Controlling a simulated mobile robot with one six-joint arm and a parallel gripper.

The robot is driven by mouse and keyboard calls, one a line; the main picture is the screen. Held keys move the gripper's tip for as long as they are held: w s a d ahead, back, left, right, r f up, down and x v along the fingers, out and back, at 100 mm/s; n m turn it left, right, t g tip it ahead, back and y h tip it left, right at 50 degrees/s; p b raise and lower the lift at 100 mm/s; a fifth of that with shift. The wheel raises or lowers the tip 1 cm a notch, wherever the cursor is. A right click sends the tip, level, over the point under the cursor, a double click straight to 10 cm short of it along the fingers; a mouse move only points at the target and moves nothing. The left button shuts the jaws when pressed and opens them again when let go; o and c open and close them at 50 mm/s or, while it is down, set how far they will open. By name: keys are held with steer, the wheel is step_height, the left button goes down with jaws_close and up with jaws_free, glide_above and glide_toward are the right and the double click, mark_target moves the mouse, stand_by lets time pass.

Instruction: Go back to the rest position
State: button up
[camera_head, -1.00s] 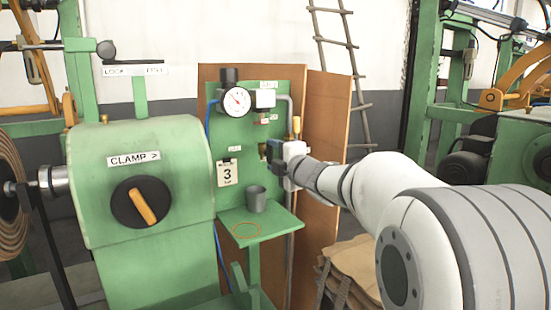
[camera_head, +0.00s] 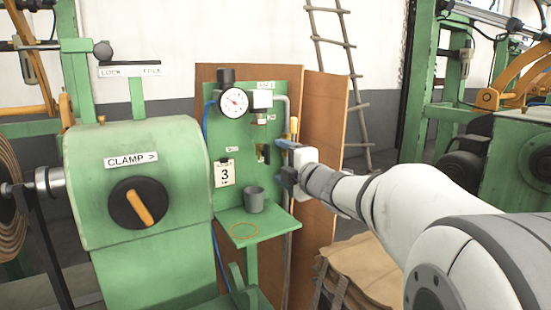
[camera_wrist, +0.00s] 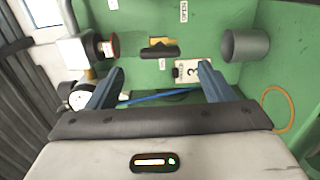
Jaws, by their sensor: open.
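My gripper (camera_head: 283,160) is in front of the right side of a green panel (camera_head: 226,133), with my white arm reaching in from the right. In the wrist view its two dark blue fingers (camera_wrist: 160,82) are spread wide apart with nothing between them. A small dark handle (camera_head: 264,153) on the panel is just left of my gripper in the head view. It also shows in the wrist view (camera_wrist: 160,49), beyond the fingertips and apart from them.
A grey cup (camera_head: 254,199) stands on the small green shelf (camera_head: 268,232), behind an orange ring outline (camera_head: 245,230). A gauge (camera_head: 233,101) and a "3" card (camera_head: 225,173) are on the panel. A green machine with a CLAMP knob (camera_head: 139,203) stands at left. Brown sacks (camera_head: 362,265) lie below my arm.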

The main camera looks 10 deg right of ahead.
steer(key=shift+v, duration=1.2)
steer(key=shift+d, duration=0.1)
steer(key=s+d+f+m+g+h+p, duration=0.1)
steer(key=s+d+m+g+h+p, duration=0.2)
steer(key=s+m+p, duration=0.4)
steer(key=s+d+f+m+g+h+p, duration=0.1)
steer(key=s+f+m+g+h+p, duration=0.15)
steer(key=s+m+h+p, duration=0.4)
steer(key=s+a+f+m+g+y+p, duration=0.2)
steer(key=s+a+m+g, duration=0.1)
steer(key=s, duration=0.4)
steer(key=s+a+f+m+g+y+p, duration=0.2)
steer(key=s+a+m+g, duration=0.2)
steer(key=s+m+g, duration=0.1)
steer(key=s+g, duration=0.1)
steer(key=s, duration=0.1)
steer(key=shift+s, duration=0.4)
